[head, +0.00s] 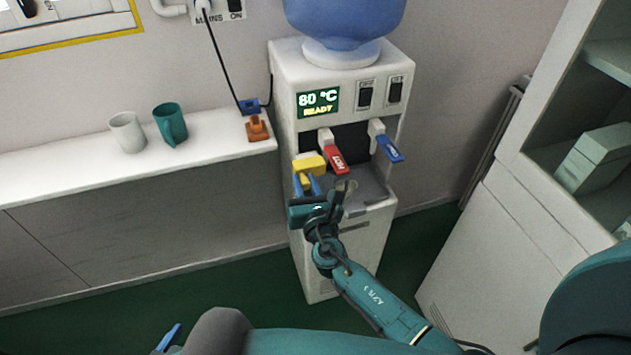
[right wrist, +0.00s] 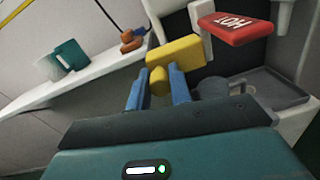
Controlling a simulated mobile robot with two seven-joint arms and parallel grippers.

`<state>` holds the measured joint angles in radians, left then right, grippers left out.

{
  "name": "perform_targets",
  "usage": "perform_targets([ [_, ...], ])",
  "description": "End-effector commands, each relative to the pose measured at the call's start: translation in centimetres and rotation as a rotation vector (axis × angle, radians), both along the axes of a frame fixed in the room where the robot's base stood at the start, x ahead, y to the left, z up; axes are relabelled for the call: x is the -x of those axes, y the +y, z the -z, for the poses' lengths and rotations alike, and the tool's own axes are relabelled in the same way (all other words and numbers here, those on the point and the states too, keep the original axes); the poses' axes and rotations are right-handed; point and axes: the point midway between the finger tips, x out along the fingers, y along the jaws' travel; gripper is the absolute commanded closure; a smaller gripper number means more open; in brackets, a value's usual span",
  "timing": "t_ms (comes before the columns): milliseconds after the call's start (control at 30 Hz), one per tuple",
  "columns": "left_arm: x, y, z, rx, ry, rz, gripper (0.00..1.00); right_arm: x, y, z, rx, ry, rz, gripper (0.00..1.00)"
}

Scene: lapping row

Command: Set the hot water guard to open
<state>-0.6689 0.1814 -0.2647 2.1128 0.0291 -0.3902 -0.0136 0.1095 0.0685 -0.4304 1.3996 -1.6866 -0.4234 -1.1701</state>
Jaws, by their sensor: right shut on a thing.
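The water dispenser (head: 285,105) stands against the wall. Its display (head: 318,102) reads 80 °C READY. The yellow hot water guard (head: 306,166) is at the left of the red HOT lever (head: 336,160), whose label is uncovered. In the right wrist view the guard (right wrist: 180,50) shows a yellow knob (right wrist: 158,82) between my blue fingers. My right gripper (head: 308,183) is shut on this knob. The HOT lever (right wrist: 236,26) shows just right of the guard there. Only a blue tip of my left gripper (head: 168,338) shows at the bottom left; its jaws cannot be made out.
A blue lever (head: 388,148) is right of the red one. A grey cup-like thing (right wrist: 213,88) is by the drip tray (right wrist: 265,88). A white mug (head: 127,132) and a teal mug (head: 171,124) stand on the ledge (head: 60,165). A cabinet (head: 490,250) is at the right.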

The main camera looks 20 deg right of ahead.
Motion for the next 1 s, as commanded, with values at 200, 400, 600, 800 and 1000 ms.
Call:
perform_targets([
  [200, 0.0, -0.1, -0.1, 0.003, -0.002, -0.002, 0.17, 0.1, 0.5, 0.0, -0.002, 0.002, -0.012, 0.78],
  [400, 0.0, -0.1, -0.1, 0.003, -0.002, -0.001, 0.17, 0.1, 0.5, 0.0, -0.002, 0.002, -0.011, 0.61],
  [600, 0.0, -0.1, -0.1, 0.003, -0.002, -0.001, 0.17, 0.1, 0.3, 0.0, -0.001, 0.002, -0.009, 0.57],
  [800, 0.0, 0.0, -0.2, 0.002, -0.001, -0.001, 0.17, 0.9, 0.3, 0.1, -0.001, 0.003, -0.009, 0.57],
  [1000, 0.0, 0.0, -0.1, 0.000, -0.001, 0.000, 0.17, 4.6, 0.3, 0.2, -0.001, 0.004, -0.009, 0.57],
])
